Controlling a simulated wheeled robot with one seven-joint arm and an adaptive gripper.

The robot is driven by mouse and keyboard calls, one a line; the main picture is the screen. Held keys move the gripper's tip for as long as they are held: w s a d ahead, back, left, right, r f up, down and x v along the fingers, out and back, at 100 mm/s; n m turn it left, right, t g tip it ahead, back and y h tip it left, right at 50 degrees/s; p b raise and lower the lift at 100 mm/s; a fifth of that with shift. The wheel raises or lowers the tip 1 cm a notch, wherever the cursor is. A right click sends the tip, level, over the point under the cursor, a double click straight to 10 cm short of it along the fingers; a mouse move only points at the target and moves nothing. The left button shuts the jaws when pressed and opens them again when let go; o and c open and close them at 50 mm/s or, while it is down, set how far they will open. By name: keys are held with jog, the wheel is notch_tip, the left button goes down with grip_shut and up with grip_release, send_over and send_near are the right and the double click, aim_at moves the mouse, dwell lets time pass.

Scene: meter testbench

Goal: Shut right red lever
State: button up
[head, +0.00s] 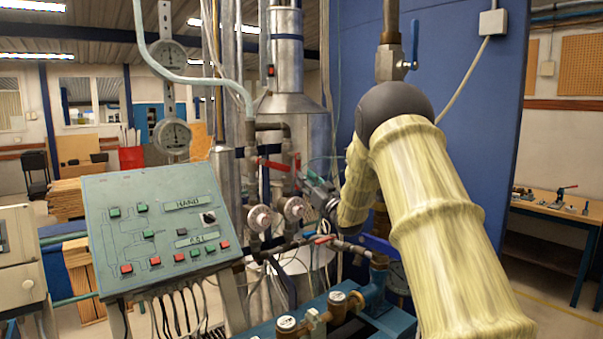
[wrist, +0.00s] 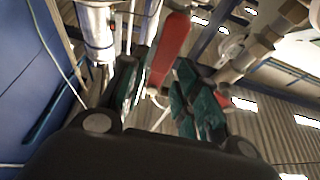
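Two red levers show in the head view on the upright pipes. The left red lever (head: 271,164) lies roughly level. The right red lever (head: 297,161) is a short red piece beside it, partly hidden near my gripper. My gripper (head: 304,180) reaches in from the right, close to the right lever. In the wrist view, one red lever (wrist: 171,48) runs down between the two dark green fingers of my gripper (wrist: 160,88). The fingers are apart, with visible gaps to the lever. I cannot tell how deep the lever sits between them.
A green control panel (head: 160,227) stands left of the pipes. Two round dials (head: 260,217) sit below the levers. Another red handle (head: 322,239) lies lower on a pipe. Blue bench equipment (head: 345,318) is in front. A blue wall panel (head: 470,110) stands behind my arm.

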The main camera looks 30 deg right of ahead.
jog(key=w, duration=0.2)
jog(key=w+f, duration=0.2)
jog(key=w, duration=0.1)
jog(key=shift+w+a, duration=0.3)
jog(key=shift+a, duration=0.05)
jog(key=shift+w+d+p, duration=0.15)
jog(key=shift+w+p, duration=0.15)
jog(key=s+r, duration=0.2)
jog(key=s, duration=0.1)
jog(key=shift+s+r, duration=0.15)
jog(key=shift+r, duration=0.05)
jog(key=shift+c, duration=1.4)
jog(key=shift+w+f, duration=0.65)
jog(key=shift+w, duration=0.05)
grip_shut()
